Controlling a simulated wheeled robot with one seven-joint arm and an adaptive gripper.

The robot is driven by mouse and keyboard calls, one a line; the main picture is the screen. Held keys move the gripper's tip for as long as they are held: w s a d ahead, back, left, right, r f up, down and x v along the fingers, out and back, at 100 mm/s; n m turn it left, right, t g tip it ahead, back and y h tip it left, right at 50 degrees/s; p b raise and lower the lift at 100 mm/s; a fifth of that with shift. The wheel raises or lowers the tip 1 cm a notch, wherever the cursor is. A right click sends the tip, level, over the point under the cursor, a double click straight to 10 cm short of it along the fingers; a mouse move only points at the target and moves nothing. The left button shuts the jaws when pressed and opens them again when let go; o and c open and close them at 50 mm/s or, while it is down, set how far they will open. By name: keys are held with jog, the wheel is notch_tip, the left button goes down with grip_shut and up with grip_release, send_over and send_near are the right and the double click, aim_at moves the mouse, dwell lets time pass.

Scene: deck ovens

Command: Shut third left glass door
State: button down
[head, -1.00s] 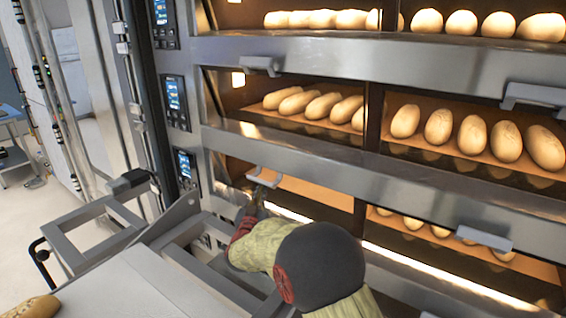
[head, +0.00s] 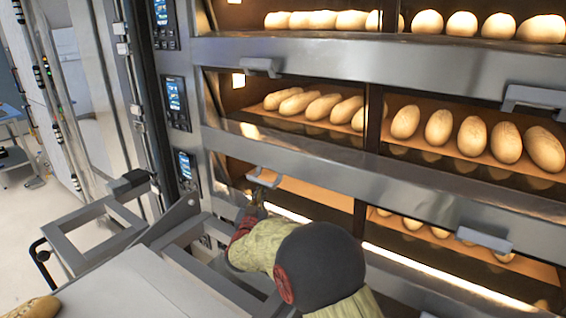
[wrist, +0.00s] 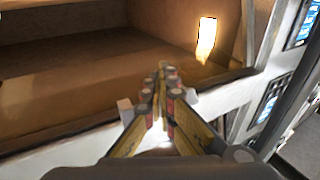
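The third left deck opening (head: 310,190) shows in the head view below two bread-filled decks. It has a warm lit, empty-looking floor. My gripper (head: 257,194) is just below this handle, partly hidden by my arm. In the wrist view my gripper (wrist: 162,75) has its fingers brought together, pointing into the lit chamber (wrist: 90,85). Pale handle ends (wrist: 125,108) show on both sides of the fingers. Whether the fingers touch the handle is unclear. The glass pane itself is hard to make out.
Loaves lie in the upper decks and the lower right deck. Other handles stick out at the upper left (head: 261,67) and lower right (head: 484,240). Control panels (head: 187,168) line the left post. A grey metal frame (head: 95,225) stands at the lower left.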

aim_at(262, 184)
notch_tip(262, 184, up, 3)
jog(key=shift+r+p, duration=0.1)
jog(key=shift+p, duration=0.25)
jog(key=shift+d+r, duration=0.1)
jog(key=shift+r, duration=0.15)
jog(key=shift+s+f, duration=0.25)
jog(key=shift+f, duration=0.15)
jog(key=f+b+v, duration=0.1)
jog(key=v, duration=0.5)
jog(key=shift+s, duration=0.3)
jog(key=shift+f, duration=0.15)
